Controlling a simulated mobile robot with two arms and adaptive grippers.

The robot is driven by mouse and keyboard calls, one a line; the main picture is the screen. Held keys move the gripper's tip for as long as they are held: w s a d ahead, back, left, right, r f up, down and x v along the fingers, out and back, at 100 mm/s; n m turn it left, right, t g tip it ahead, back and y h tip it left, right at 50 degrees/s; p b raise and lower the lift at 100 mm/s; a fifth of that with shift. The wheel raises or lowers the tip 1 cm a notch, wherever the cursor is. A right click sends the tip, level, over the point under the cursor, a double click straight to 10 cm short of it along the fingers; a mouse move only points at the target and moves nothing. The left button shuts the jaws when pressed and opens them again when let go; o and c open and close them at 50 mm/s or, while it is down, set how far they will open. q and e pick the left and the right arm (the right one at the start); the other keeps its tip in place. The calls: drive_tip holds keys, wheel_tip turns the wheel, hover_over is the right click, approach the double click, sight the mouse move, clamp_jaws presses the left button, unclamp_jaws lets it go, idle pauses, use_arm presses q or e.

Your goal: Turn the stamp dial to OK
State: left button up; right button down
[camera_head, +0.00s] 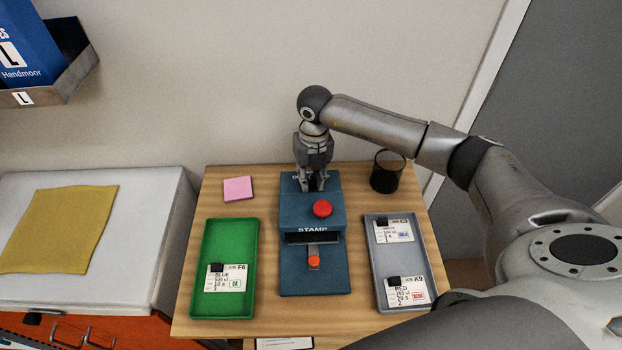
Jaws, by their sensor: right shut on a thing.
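The blue stamp machine (315,275) stands in the middle of the wooden table, with a red button (322,208) on top and an orange-tipped lever (314,261) at its front. My right gripper (312,184) points down at the back left of the stamp's top. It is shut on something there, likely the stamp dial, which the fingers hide. The dial's setting cannot be read. My left gripper is not in view.
A green tray (243,228) with a labelled card is left of the stamp. A grey tray (373,262) with two cards is right. A black cup (387,172) and a pink pad (238,188) stand behind. A white cabinet with a yellow cloth (58,228) is at left.

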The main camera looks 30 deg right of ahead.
sight(313, 179)
drive_tip(key=c, duration=1.2)
unclamp_jaws()
wheel_tip(313, 179, up, 12)
drive_tip(key=shift+d, duration=0.25)
